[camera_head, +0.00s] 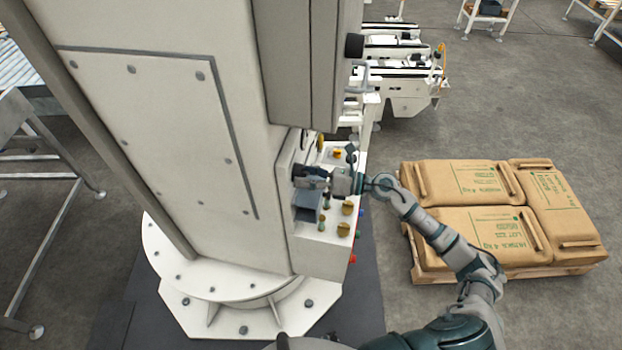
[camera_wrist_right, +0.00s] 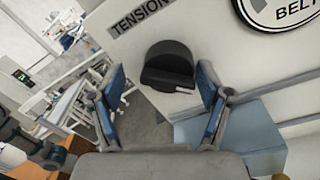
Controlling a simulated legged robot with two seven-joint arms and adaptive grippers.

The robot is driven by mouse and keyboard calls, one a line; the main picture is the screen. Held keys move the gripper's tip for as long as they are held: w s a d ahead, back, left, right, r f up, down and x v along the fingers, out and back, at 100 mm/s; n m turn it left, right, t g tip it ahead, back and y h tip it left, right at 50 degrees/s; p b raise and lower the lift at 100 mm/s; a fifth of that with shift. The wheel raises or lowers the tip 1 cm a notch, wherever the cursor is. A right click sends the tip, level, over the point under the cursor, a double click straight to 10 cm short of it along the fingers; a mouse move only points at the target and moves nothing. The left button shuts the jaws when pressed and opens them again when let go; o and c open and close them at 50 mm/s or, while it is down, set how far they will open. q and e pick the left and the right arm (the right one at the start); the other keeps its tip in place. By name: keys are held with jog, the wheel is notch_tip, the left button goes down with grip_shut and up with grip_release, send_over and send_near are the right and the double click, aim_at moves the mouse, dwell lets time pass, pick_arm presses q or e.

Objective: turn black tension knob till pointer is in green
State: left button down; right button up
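The black tension knob (camera_wrist_right: 168,66) sits on the pale panel under a TENSION label (camera_wrist_right: 141,14) in the right wrist view. It is round with a raised grip bar and a small white mark at its lower right. My right gripper (camera_wrist_right: 162,90) is open, with one blue-padded finger on each side of the knob and visible gaps. In the head view my right gripper (camera_head: 314,178) is at the machine's panel, and I cannot make out the knob clearly. The BELT gauge (camera_wrist_right: 284,12) is cut off at the top; its green zone and reading cannot be seen. My left gripper is not in view.
A blue-grey box (camera_head: 307,205) juts from the panel just below the gripper; it also shows in the wrist view (camera_wrist_right: 235,135). Yellow knobs (camera_head: 344,229) and buttons lie nearby. A pallet of brown sacks (camera_head: 470,185) stands right. Conveyors (camera_head: 400,80) are behind.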

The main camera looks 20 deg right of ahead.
jog(key=shift+s+d+f, duration=0.1)
jog(key=shift+s+d, duration=0.15)
jog(key=shift+d, duration=0.4)
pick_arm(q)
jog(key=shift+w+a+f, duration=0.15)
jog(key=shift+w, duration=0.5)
pick_arm(e)
jog(key=v, duration=1)
jog(key=shift+s+r, duration=0.3)
jog(key=shift+s, duration=0.1)
